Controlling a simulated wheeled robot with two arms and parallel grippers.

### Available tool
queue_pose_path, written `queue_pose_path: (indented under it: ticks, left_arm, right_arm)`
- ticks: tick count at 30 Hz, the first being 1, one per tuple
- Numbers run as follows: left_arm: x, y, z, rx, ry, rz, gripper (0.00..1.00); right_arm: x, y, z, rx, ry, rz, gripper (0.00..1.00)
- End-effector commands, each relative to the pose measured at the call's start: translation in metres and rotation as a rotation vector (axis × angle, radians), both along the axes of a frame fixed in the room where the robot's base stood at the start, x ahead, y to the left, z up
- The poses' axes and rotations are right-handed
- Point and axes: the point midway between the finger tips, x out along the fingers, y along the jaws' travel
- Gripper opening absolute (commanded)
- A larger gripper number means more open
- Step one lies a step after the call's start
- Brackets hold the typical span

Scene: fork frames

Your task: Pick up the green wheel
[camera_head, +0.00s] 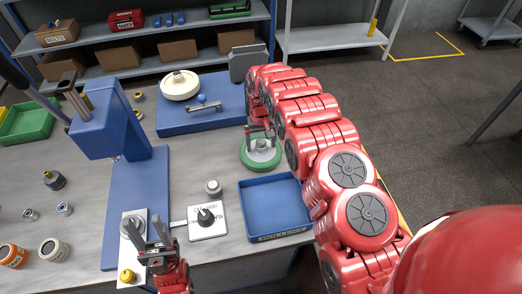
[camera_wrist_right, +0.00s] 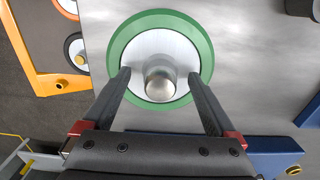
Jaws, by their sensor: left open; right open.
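The green wheel (camera_head: 260,160) lies flat on the grey workbench, behind the blue tray. In the right wrist view it shows as a green ring (camera_wrist_right: 203,45) around a white disc with a round metal hub (camera_wrist_right: 160,77) in the middle. My right gripper (camera_head: 260,135) is over the wheel, pointing down. In the right wrist view its open fingers (camera_wrist_right: 160,80) show on either side of the hub; I cannot tell whether they touch the wheel. My left gripper (camera_head: 153,232) is open and empty at the front of the bench, near the base of the blue press.
A blue tray (camera_head: 275,209) sits in front of the wheel. A switch box (camera_head: 207,221) stands left of the tray. A blue press (camera_head: 107,130) stands at the left, and a blue plate (camera_head: 200,121) with a white disc (camera_head: 180,85) lies behind the wheel.

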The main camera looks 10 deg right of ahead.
Motion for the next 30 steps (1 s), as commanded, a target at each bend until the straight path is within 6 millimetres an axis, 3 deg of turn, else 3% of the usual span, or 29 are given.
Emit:
queue_pose_path:
  ticks: [5,20,30]
  left_arm:
    - [0.0001,0.0000,-0.0007,0.000,0.000,0.000,0.50]
    - [0.0000,0.0000,-0.0007,0.000,0.000,0.000,0.50]
    - [0.0001,0.0000,-0.0006,0.000,0.000,0.000,0.50]
  right_arm:
    - [0.0004,0.0001,-0.0001,0.000,-0.001,0.000,0.90]
    - [0.0004,-0.0001,0.0002,0.000,-0.001,0.000,0.00]
    - [0.0006,-0.0001,0.0007,0.000,-0.001,0.000,0.00]
